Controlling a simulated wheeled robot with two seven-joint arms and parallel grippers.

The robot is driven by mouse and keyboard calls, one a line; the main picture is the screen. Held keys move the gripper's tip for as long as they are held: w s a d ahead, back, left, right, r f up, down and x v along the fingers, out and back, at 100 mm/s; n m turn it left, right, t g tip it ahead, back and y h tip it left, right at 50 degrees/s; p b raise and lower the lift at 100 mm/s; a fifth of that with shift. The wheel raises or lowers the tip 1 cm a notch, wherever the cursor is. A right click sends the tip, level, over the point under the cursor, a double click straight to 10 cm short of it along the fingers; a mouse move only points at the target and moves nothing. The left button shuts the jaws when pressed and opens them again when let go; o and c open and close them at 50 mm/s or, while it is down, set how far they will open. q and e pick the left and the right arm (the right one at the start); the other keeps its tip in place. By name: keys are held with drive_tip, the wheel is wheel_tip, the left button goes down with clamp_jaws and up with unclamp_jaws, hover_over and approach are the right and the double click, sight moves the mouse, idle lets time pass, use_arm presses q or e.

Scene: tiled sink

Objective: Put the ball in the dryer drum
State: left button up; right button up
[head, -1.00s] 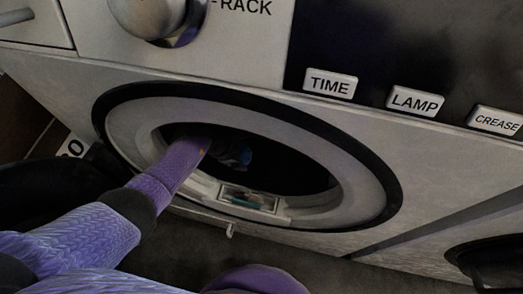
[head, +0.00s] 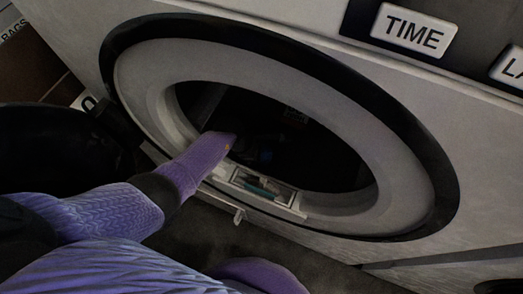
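The dryer drum (head: 320,150) shows as a dark round opening inside a pale ring and a black outer rim. My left arm, in a purple sleeve, comes in from the left and reaches over the lower left of the ring into the opening. My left gripper (head: 262,155) is a dim, bluish-dark shape inside the drum, and its fingers are too dark to read. I cannot make out the ball; it may be hidden in the dark there. My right gripper is not in view.
The open round door (head: 60,155) stands dark at the left. A small lint tray (head: 262,187) with a bluish-green thing in it is set in the lower ring, close beside my sleeve. A TIME button (head: 414,31) is at the upper right. Dark floor lies below.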

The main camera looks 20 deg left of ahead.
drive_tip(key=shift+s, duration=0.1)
use_arm(q)
drive_tip(key=shift+r, duration=0.2)
drive_tip(key=p+v, duration=0.2)
drive_tip(key=v, duration=0.1)
drive_tip(key=shift+w+d+p, duration=0.1)
drive_tip(key=shift+p, duration=0.2)
drive_tip(key=p+v, duration=0.2)
drive_tip(key=v, duration=0.1)
drive_tip(key=shift+r+p, duration=0.2)
drive_tip(key=shift+p, duration=0.1)
drive_tip(key=shift+s+a+r+p, duration=0.25)
drive_tip(key=shift+a+r+p, duration=0.05)
drive_tip(key=shift+r+p, duration=0.2)
drive_tip(key=shift+s, duration=0.1)
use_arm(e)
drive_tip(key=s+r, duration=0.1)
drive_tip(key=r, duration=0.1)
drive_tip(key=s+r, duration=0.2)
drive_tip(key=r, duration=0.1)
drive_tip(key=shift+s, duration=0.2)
